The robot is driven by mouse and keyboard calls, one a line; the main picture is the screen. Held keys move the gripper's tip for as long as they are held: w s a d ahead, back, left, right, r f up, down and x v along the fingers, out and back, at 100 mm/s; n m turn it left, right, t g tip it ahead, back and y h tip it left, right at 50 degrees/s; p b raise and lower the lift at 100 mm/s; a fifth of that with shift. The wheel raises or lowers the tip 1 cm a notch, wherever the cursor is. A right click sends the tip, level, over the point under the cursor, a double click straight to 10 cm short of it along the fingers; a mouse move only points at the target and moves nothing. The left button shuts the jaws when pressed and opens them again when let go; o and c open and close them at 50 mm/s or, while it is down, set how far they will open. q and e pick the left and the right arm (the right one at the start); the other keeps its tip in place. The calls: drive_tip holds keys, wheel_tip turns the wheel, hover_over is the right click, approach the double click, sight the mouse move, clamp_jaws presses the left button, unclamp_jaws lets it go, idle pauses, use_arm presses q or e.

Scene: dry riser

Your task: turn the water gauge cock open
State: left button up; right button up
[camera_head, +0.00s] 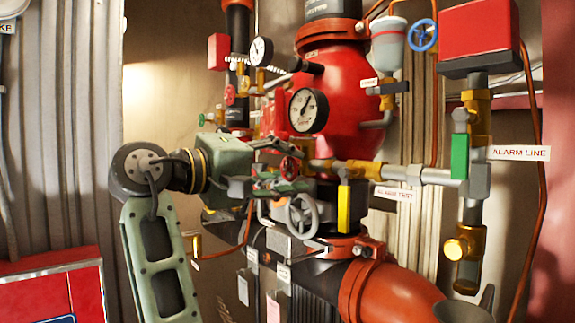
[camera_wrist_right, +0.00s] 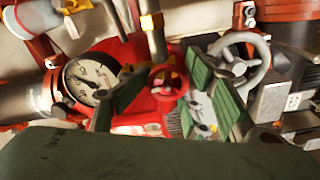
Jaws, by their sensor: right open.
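A small red handwheel (camera_head: 289,168), which looks like the gauge cock, sits on the brass pipework below the dial gauge (camera_head: 308,110). No readable label confirms which cock it is. My right gripper (camera_head: 283,166) is open, with its fingers reaching toward the red wheel. In the right wrist view the red wheel (camera_wrist_right: 167,83) shows between the two green-padded fingers (camera_wrist_right: 168,78). I cannot tell whether either finger touches it. The gauge (camera_wrist_right: 90,80) is left of the fingers there. My left gripper is not in view.
A grey handwheel (camera_head: 302,215) is just below the gripper, close to its fingers. A yellow lever (camera_head: 344,207) and a green lever (camera_head: 459,156) stand to the right. The red valve body (camera_head: 350,85) is behind. Another red wheel (camera_head: 230,95) is at upper left.

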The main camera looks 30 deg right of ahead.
drive_tip(key=shift+a, duration=0.15)
drive_tip(key=a, duration=0.7)
drive_tip(key=shift+s+a, duration=0.3)
